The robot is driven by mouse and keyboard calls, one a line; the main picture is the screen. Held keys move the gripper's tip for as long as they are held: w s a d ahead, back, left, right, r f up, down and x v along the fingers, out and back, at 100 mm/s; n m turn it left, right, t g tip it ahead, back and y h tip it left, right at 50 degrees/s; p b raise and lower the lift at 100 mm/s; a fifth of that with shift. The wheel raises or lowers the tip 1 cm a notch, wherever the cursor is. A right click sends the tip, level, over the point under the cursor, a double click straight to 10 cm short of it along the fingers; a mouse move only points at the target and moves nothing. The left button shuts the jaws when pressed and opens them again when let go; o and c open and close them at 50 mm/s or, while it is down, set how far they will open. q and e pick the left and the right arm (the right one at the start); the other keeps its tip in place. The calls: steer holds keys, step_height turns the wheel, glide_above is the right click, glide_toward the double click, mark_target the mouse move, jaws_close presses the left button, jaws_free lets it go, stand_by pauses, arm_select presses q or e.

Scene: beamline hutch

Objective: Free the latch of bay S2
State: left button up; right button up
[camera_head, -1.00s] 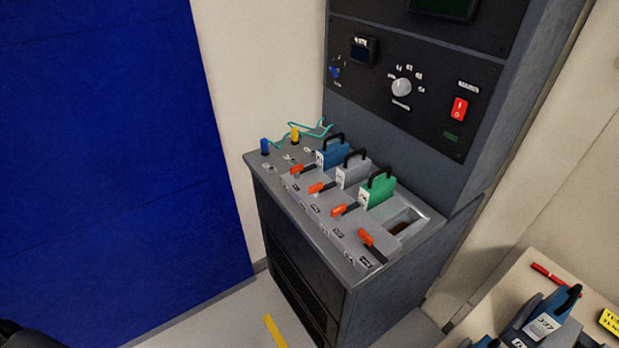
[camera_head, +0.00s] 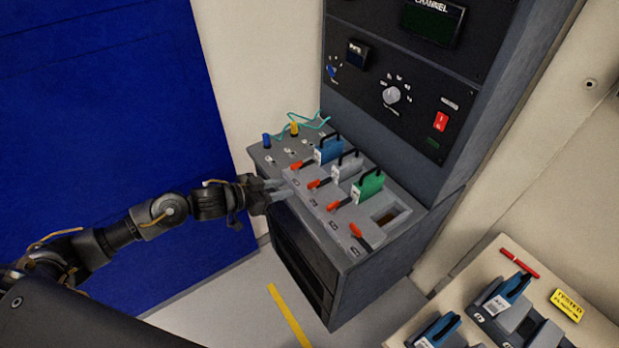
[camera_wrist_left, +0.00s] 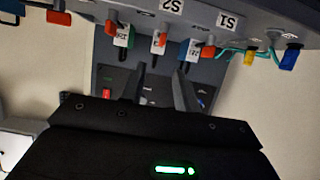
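Bay S2 holds a grey module (camera_head: 347,167) with a black handle, between a blue module (camera_head: 328,150) and a green module (camera_head: 368,187). Its orange-red latch lever (camera_head: 319,183) points toward the console's front left; the lever also shows in the left wrist view (camera_wrist_left: 159,42), close to the S2 label (camera_wrist_left: 172,6). My left gripper (camera_head: 284,188) is at the console's front-left edge, just short of the S2 lever. In the left wrist view its two fingers (camera_wrist_left: 157,85) are apart with nothing between them. My right gripper is out of view.
Neighbouring levers stand close by: S1 (camera_head: 302,164), the green bay's (camera_head: 339,204) and the empty bay's (camera_head: 361,237). Blue (camera_head: 266,140) and yellow (camera_head: 294,129) plugs with a green cable are at the back left. A bench (camera_head: 485,258) with spare modules is at right.

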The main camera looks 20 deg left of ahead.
mark_target(313, 182)
arm_select(q)
steer(key=p+x, duration=0.2)
steer(key=x, duration=0.9)
steer(key=shift+w+a+p, duration=0.1)
steer(key=shift+p, duration=0.25)
jaws_close()
